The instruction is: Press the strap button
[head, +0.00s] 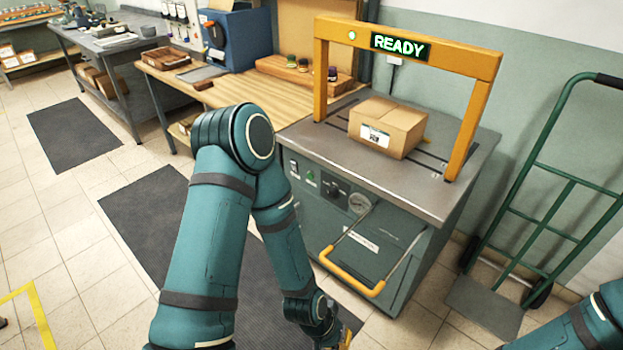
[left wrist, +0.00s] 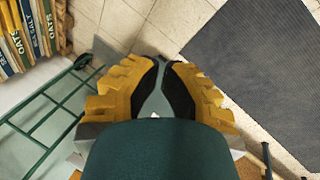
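The strapping machine (head: 440,195) has a yellow arch with a green-lit READY sign (head: 400,46). Its front panel carries a small green button (head: 310,178), a dark knob (head: 335,191) and a round gauge (head: 360,203). I cannot read the panel labels. A taped cardboard box (head: 388,126) sits on the machine top under the arch. My left gripper (head: 345,339) is low in front of the machine, below the panel and apart from it, mostly cut off. In the left wrist view its yellow fingers (left wrist: 161,66) converge with nothing held. Only my right arm shows, at the lower right; its gripper is hidden.
A yellow-gripped handle (head: 352,274) juts out from the machine front. A green hand truck (head: 545,200) stands to the right. A wooden workbench (head: 225,92) is behind left. Dark mats (head: 150,205) lie on the tiled floor, which is otherwise clear at left.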

